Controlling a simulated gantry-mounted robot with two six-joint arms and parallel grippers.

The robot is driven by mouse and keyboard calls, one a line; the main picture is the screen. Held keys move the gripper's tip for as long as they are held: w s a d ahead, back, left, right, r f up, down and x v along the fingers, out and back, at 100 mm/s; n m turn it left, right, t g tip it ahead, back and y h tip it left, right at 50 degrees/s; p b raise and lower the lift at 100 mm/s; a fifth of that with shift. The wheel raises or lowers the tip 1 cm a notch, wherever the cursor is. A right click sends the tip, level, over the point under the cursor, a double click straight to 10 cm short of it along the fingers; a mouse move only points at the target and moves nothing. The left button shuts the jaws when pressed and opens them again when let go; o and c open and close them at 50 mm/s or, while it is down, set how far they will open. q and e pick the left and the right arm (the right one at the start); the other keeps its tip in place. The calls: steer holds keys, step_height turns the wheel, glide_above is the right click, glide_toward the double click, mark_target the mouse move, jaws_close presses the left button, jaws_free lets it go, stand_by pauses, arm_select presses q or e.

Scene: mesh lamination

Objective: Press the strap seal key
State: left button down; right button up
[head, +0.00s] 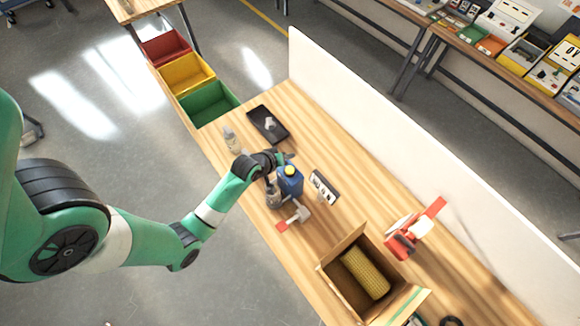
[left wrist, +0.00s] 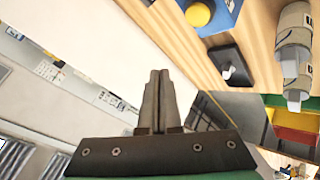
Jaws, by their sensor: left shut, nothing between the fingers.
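A small dark panel with a row of pale keys (head: 323,187) stands on the wooden bench. The frames are too coarse to tell which key is the strap seal key. My left gripper (head: 286,158) is above the bench beside the yellow-capped blue container (head: 291,182), up and left of the panel and apart from it. In the left wrist view its two fingers (left wrist: 156,98) are together with nothing between them. The panel does not show in that view. My right gripper is not in view.
An open cardboard box (head: 336,279), red tape dispenser (head: 403,240) and white wall (head: 400,140) lie right. Red, yellow and green bins (head: 208,102) stand at the far end.

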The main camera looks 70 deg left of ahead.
mark_target(288, 172)
arm_select(q)
step_height(288, 172, down, 9)
steer(key=b, duration=0.6)
steer(key=shift+r, duration=0.15)
steer(key=shift+b, duration=0.3)
stand_by(1.4)
steer(key=shift+f, duration=0.4)
steer(key=shift+f+b, duration=0.55)
steer(key=shift+b, duration=0.05)
stand_by(0.4)
stand_by(0.3)
steer(key=shift+r+p, duration=0.95)
steer(key=shift+p, duration=0.05)
steer(key=shift+r, duration=0.1)
